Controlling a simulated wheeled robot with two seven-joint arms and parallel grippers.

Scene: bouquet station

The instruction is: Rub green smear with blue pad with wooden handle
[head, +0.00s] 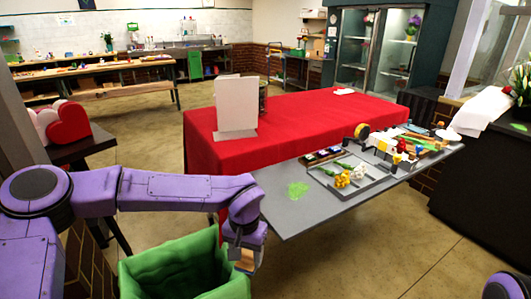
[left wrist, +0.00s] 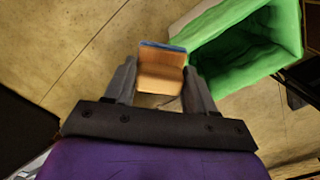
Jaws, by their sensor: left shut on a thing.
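The green smear (head: 298,190) lies on the left end of the grey table (head: 270,180). My left gripper (head: 243,256) is left of and below that table end, beside the green bin. It is shut on the wooden handle of the blue pad (head: 245,262). In the left wrist view the wooden block (left wrist: 161,78) sits between the two fingers (left wrist: 158,88), with a thin blue edge (left wrist: 162,46) at its far side. The pad is in the air, apart from the smear. My right gripper is not in view.
A green bin (head: 185,268) stands on the floor under my left arm; it also shows in the left wrist view (left wrist: 215,50). A grey tray with flowers (head: 350,178) lies right of the smear. A red-covered table (head: 300,120) stands behind.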

